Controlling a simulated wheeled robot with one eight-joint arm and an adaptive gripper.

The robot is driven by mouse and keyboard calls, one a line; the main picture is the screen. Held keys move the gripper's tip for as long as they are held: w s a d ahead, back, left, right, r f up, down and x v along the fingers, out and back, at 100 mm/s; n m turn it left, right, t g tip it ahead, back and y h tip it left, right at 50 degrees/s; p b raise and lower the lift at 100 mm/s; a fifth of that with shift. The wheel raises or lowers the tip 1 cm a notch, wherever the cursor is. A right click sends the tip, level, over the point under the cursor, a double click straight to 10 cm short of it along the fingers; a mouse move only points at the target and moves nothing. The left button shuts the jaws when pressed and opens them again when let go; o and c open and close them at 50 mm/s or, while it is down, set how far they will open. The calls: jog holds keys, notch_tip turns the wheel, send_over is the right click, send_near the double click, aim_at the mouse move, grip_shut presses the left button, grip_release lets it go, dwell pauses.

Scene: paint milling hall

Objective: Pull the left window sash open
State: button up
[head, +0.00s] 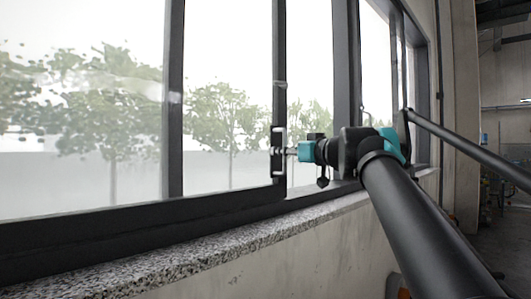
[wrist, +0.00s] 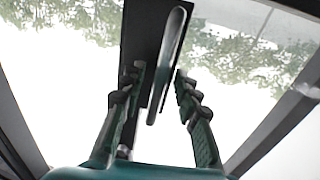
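The left window sash (head: 279,60) is a dark-framed pane whose right upright stands near the middle of the head view. I cannot tell whether it is fully closed. Its handle (head: 276,155) sits low on that upright; in the wrist view it is a slim silver lever (wrist: 171,50) against the dark frame bar (wrist: 141,35). My gripper (head: 287,151) is at the handle, coming from the right. In the wrist view my gripper (wrist: 157,78) has its two fingers apart, one on each side of the lever's lower part. Gaps show, and no firm contact is visible.
A speckled stone sill (head: 200,248) runs below the window, above a bare concrete wall (head: 300,262). Another dark window frame (head: 346,60) stands to the right, behind my arm. The hall opens at the far right. Trees show through the glass.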

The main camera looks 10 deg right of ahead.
jog(key=v, duration=1.2)
jog(key=shift+a, duration=0.1)
dwell(0.6)
